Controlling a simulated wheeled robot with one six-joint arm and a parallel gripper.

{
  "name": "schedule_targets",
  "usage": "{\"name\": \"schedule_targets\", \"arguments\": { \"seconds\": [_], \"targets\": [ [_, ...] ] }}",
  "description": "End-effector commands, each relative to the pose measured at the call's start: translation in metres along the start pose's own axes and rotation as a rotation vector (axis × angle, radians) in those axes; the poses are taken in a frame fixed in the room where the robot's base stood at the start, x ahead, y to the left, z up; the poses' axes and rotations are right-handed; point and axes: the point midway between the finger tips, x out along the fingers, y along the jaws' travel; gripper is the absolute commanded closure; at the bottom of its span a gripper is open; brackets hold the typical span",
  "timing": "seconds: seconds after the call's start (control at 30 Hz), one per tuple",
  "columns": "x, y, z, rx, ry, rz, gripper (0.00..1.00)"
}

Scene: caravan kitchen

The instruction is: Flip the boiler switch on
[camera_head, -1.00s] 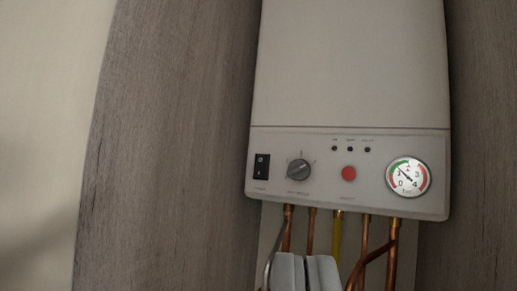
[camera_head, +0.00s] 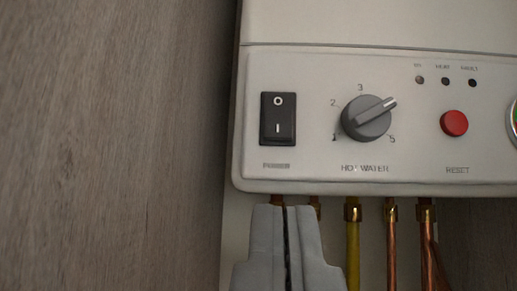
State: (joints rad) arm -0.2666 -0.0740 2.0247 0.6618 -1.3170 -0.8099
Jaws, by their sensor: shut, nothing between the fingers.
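The boiler (camera_head: 340,65) is a white wall unit with a control panel along its lower front. The boiler switch (camera_head: 278,119) is a black rocker on the left of that panel, marked O at the top and I at the bottom, with a POWER label under it. I cannot tell for sure which half is pressed in. My gripper (camera_head: 284,208) is shut and empty, its grey fingers pointing up. Its tips appear just below the panel's lower edge, below the switch and apart from it in the picture.
A grey hot water knob (camera_head: 367,118) and a red reset button (camera_head: 454,123) sit right of the switch. Three small dark indicator lights (camera_head: 445,81) are above. Copper pipes (camera_head: 391,240) and a yellow pipe (camera_head: 352,245) run below. A wooden panel (camera_head: 110,140) stands left.

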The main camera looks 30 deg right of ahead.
Motion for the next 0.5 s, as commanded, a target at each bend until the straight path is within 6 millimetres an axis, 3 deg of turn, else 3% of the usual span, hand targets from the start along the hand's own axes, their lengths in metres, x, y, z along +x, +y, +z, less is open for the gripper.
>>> {"name": "schedule_targets", "arguments": {
  "seconds": [0.33,0.5],
  "targets": [
    [0.001,0.0,0.0,0.0,0.0,0.0,1.0],
    [0.015,0.0,0.001,-0.001,0.0,0.002,1.0]
  ]
}}
